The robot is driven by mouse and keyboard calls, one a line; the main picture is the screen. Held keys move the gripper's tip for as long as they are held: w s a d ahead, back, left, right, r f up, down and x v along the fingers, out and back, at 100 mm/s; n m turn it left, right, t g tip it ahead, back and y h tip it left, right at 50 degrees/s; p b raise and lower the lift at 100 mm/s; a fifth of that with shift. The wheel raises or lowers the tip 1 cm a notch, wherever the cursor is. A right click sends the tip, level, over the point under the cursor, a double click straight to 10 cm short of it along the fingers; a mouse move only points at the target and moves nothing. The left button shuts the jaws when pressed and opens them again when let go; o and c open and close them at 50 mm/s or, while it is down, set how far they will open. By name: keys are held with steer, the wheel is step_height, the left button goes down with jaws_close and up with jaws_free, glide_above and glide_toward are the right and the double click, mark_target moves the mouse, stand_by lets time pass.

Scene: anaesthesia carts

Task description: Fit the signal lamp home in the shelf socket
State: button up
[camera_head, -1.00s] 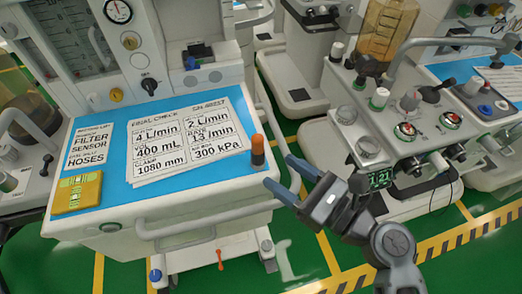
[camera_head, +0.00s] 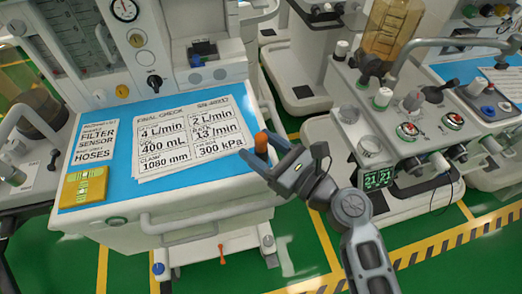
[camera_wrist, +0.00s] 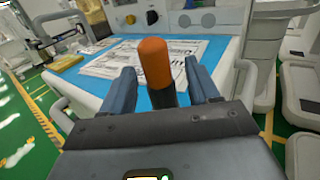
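The signal lamp (camera_head: 261,142), a short upright cylinder with an orange top and a dark lower body, is at the right edge of the blue-topped cart shelf (camera_head: 70,222). My gripper (camera_head: 256,152) is open, with its blue fingers around the lamp. In the wrist view, the lamp (camera_wrist: 155,68) stands between the two fingers, with a gap on each side. Its lower end is hidden behind the gripper body. I cannot make out the shelf socket for certain.
A yellow block (camera_head: 85,186) lies at the shelf's left front corner. Printed check sheets (camera_head: 185,130) cover the middle. A small dark-and-blue fitting (camera_head: 201,50) sits at the back. Another cart (camera_head: 400,150) with knobs stands to the right, across a green floor gap.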

steer(key=c, duration=1)
